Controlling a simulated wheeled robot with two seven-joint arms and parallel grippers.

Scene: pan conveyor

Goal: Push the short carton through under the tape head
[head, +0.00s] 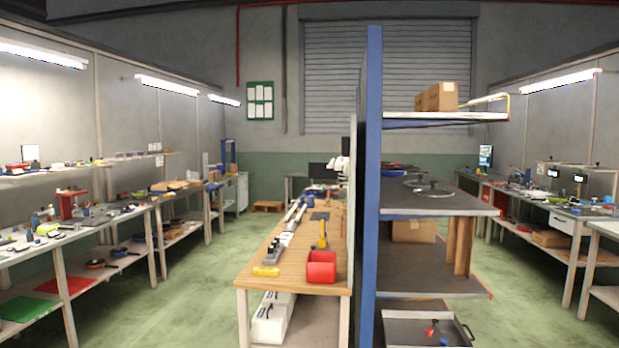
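Neither of my grippers is in the head view. Brown cartons (441,97) stand side by side on the top shelf of the blue-ended rack at the right of centre. Another brown carton (413,230) sits lower in the same rack, under the dark shelf board. I cannot tell which carton, if any, is the short one. A blue upright frame (229,153) stands far back at the left bench row; it is too small to tell whether it is a tape head.
Cluttered benches line both sides. Green floor (180,290) is clear between the left and centre benches.

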